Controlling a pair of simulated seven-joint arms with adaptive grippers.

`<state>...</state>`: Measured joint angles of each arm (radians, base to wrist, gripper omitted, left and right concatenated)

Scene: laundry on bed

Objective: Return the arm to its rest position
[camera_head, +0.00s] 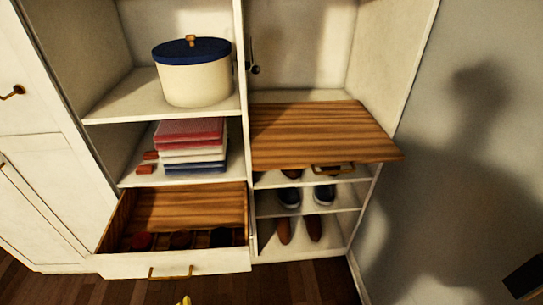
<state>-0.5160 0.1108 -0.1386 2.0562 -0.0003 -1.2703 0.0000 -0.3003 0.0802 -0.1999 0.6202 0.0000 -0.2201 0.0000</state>
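No gripper shows clearly. A dark, blocky part (525,276) is cut off at the lower right edge of the head view; it may belong to my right arm or gripper, and no finger opening can be made out. My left gripper cannot be identified. A small yellow thing (184,300) pokes up at the bottom edge, mostly out of frame, and I cannot tell what it is.
A white wardrobe has an open lower drawer (172,264) holding dark rolled items. A wooden board (320,133) juts out above shoe shelves (306,212). A cream lidded box (194,80) and folded clothes (190,146) sit on shelves. Bare wall (460,150) is right.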

